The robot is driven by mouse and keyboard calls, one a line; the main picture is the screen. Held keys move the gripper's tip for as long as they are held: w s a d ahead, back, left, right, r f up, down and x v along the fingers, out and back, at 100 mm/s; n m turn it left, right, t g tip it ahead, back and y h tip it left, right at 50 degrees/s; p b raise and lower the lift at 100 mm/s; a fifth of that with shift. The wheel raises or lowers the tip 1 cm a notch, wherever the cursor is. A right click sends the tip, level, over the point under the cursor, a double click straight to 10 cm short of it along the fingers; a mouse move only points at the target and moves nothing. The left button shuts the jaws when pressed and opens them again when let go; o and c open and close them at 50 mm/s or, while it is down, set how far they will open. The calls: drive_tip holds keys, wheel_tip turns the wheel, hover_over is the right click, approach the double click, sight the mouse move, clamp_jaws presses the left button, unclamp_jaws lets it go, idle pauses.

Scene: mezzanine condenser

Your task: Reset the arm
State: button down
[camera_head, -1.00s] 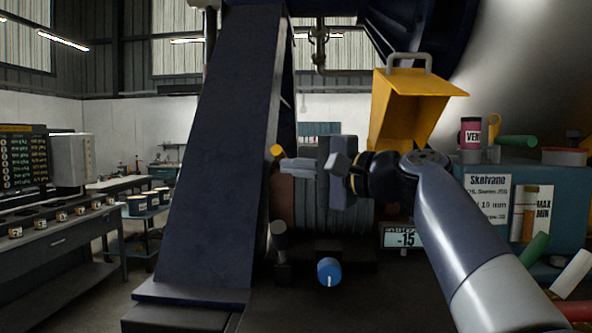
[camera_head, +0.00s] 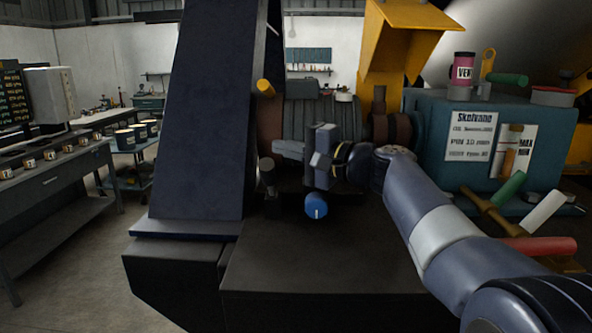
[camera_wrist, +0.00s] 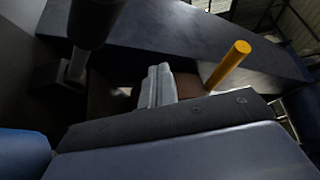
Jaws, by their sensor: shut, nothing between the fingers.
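My gripper (camera_head: 278,150) is shut and empty, its grey fingers side by side and pointing left in the head view. It hangs in front of the ribbed drum (camera_head: 322,113), above the dark bench top. The shut fingers also show in the wrist view (camera_wrist: 157,88). My arm reaches in from the lower right. A blue knob (camera_head: 316,205) sits just below the gripper, apart from it. A black-topped lever (camera_head: 267,172) stands below and left of the fingers. A yellow-ended rod (camera_head: 265,87) is above them; in the wrist view it is right of the fingers (camera_wrist: 228,66).
A dark slanted beam (camera_head: 205,120) rises left of the gripper. A yellow hood (camera_head: 405,40) is above right. A teal box (camera_head: 435,135) with labels, a can and loose coloured cylinders stands at right. The dark bench top (camera_head: 320,260) is clear in front.

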drive_tip(key=shift+w+m+g+h+p, duration=0.45)
drive_tip(key=shift+w+m+p, duration=0.7)
drive_tip(key=shift+p, duration=2.2)
drive_tip(key=shift+f, duration=0.15)
drive_tip(key=shift+s+f+n+b, duration=0.1)
drive_tip(key=shift+s+n+b, duration=0.15)
drive_tip(key=shift+b, duration=0.85)
